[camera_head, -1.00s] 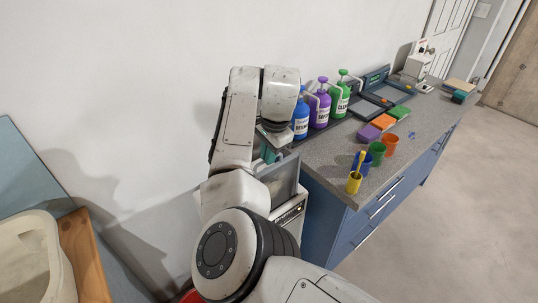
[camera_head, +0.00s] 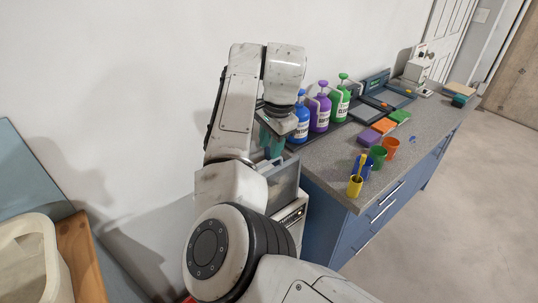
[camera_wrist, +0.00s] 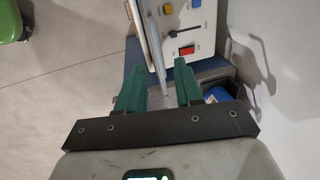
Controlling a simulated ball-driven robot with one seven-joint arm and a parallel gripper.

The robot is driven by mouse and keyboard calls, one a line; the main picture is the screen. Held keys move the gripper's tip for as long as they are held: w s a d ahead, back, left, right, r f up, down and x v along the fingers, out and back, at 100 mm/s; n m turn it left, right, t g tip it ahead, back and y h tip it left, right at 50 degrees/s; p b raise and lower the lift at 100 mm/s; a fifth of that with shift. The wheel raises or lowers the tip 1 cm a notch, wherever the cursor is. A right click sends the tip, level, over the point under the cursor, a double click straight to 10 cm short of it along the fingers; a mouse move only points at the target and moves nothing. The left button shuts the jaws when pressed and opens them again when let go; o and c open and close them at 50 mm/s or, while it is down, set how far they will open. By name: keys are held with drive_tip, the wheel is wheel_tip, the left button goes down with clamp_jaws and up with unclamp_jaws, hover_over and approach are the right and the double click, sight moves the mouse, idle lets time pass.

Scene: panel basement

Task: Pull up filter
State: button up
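A machine with a white front (camera_head: 291,219) stands at the left end of the counter, mostly behind my arm. A framed grey panel (camera_head: 283,186) stands upright at its top; it looks like the filter, but I cannot be sure. In the wrist view the white control face (camera_wrist: 188,32) shows a blue button, an orange button and a black lever. A thin upright panel edge (camera_wrist: 148,38) runs beside it, beyond the fingertips.
The grey counter (camera_head: 335,162) holds blue, purple and green pump bottles (camera_head: 319,110), coloured sponges, cups and a yellow holder (camera_head: 355,186). A white bin (camera_head: 30,262) is at lower left. The wall is close behind my arm. Floor on the right is clear.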

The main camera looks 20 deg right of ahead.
wheel_tip(320, 180, up, 6)
drive_tip(key=s, duration=0.1)
drive_tip(key=shift+d+b, duration=0.2)
drive_tip(key=shift+b, duration=0.25)
drive_tip(key=shift+s, duration=0.1)
drive_tip(key=s+d+f+n+h, duration=0.2)
drive_tip(key=s+d+f+n, duration=0.1)
drive_tip(key=s+d+f, duration=0.65)
drive_tip(key=s+d+f+n+h, duration=0.2)
drive_tip(key=s+d+f, duration=0.5)
drive_tip(key=f, duration=0.5)
drive_tip(key=s+a+f+n+y, duration=0.1)
drive_tip(key=s+a+f+n, duration=0.2)
drive_tip(key=s, duration=0.5)
drive_tip(key=s+a+f+n+y, duration=0.1)
drive_tip(key=s+a+f+n, duration=0.2)
drive_tip(key=s, duration=0.6)
drive_tip(key=s+a+f+n+g+y, duration=0.1)
drive_tip(key=s+a+f+n, duration=0.1)
drive_tip(key=s+f, duration=0.3)
drive_tip(key=s+a, duration=0.1)
drive_tip(key=s, duration=0.3)
drive_tip(key=shift+a+f+n, duration=0.15)
drive_tip(key=shift+f+n, duration=0.1)
drive_tip(key=shift+n, duration=0.15)
